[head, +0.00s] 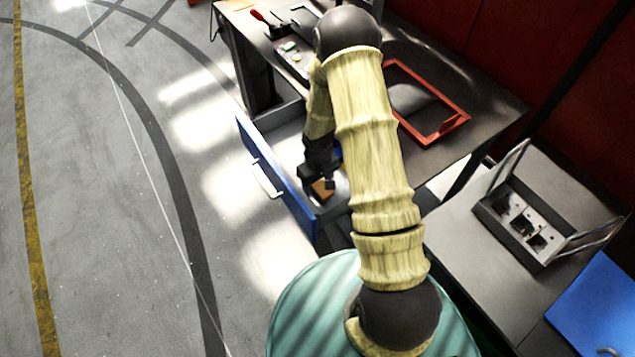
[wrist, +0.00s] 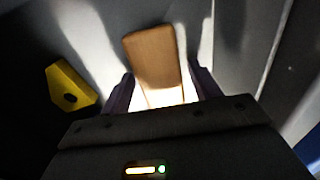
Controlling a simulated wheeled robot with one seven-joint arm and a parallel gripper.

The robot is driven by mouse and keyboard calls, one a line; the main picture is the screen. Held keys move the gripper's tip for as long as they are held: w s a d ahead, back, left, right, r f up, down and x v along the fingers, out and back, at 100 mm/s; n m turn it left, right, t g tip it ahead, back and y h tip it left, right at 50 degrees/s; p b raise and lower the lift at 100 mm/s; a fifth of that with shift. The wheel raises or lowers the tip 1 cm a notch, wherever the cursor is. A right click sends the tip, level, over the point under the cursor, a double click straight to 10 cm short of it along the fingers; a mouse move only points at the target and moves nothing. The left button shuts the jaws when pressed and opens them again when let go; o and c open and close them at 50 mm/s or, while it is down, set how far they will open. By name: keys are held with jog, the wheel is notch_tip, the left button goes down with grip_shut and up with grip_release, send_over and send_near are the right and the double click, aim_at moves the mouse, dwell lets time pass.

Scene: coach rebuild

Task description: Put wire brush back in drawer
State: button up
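The wire brush shows as a brown wooden block (wrist: 153,58) in the wrist view, and a brown piece (head: 322,188) shows below my gripper in the head view. It is inside the open drawer (head: 268,178), which has a blue front and a pale handle. My gripper (head: 322,178) reaches down into the drawer. In the wrist view its two fingers (wrist: 162,90) stand apart on either side of the brush's near end, with a bright gap on the right. The brush's bristles are hidden.
A yellow piece (wrist: 70,87) with a dark hole lies left of the brush in the drawer. A red frame (head: 432,138) lies on the workbench (head: 490,100). An open grey case (head: 520,222) stands on the lower right surface. The floor left of the drawer is clear.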

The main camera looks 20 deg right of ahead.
aim_at(318, 183)
notch_tip(318, 183, up, 12)
jog(key=shift+r, duration=0.15)
dwell(0.6)
jog(key=shift+w, duration=0.1)
jog(key=shift+s, duration=0.2)
jog(key=s+r+m+t, duration=0.2)
jog(key=s+r+m, duration=0.1)
jog(key=s+r, duration=1)
jog(key=shift+s+a+r+m+t, duration=0.2)
jog(key=shift+r+m+t, duration=0.1)
jog(key=shift+r, duration=0.3)
dwell(0.4)
